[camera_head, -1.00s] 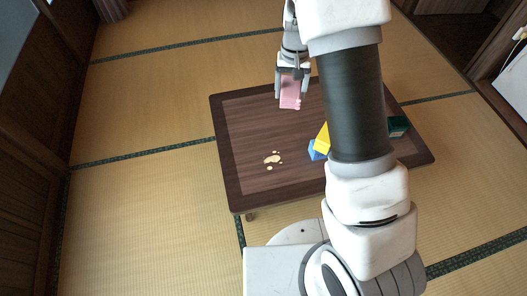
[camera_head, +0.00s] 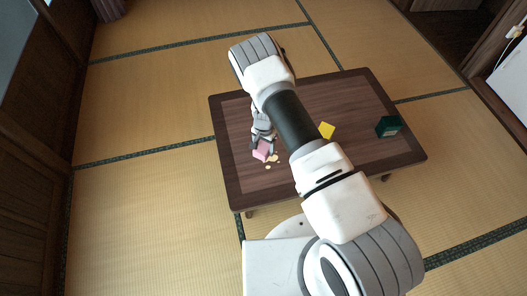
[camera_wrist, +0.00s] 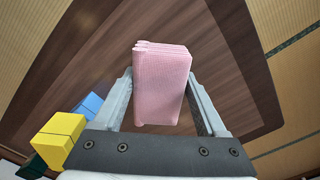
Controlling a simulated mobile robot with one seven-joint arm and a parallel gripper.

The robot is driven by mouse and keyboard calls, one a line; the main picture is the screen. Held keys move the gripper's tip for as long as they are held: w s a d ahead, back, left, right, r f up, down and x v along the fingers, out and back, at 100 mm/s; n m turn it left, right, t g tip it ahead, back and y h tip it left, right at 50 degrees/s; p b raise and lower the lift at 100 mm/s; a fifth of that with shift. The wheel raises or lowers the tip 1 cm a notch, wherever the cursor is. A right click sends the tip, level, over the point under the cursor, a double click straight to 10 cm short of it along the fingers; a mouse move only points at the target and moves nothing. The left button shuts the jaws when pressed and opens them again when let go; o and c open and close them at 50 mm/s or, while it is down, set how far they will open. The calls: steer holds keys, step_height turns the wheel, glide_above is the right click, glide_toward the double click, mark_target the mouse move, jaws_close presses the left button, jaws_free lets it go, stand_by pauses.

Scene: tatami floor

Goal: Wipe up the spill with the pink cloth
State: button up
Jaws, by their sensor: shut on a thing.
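My gripper (camera_head: 262,146) is shut on the folded pink cloth (camera_head: 262,151), over the left part of the low dark wooden table (camera_head: 232,180). The wrist view shows the cloth (camera_wrist: 162,85) between the two fingers. The spill (camera_head: 268,166) is a group of pale beige spots on the table top, just below the cloth in the head view and partly covered by it. In the wrist view no spill shows; the cloth may hide it. I cannot tell whether the cloth touches the table.
A yellow block (camera_head: 326,130) stands mid-table beside my arm. A blue block (camera_wrist: 88,105) is next to it in the wrist view. A dark green box (camera_head: 388,126) is at the table's right. Tatami floor surrounds the table.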

steer(key=shift+s+f+m, duration=0.15)
steer(key=shift+s+f, duration=0.15)
steer(key=shift+f, duration=0.45)
steer(key=shift+s+f+m, duration=0.15)
steer(key=shift+s+f, duration=0.15)
steer(key=shift+f, duration=0.4)
steer(key=b, duration=0.3)
glide_above(264, 167)
steer(key=shift+a+f, duration=0.1)
steer(key=shift+f, duration=2.75)
steer(key=shift+f+b, duration=1)
steer(key=shift+b, duration=0.3)
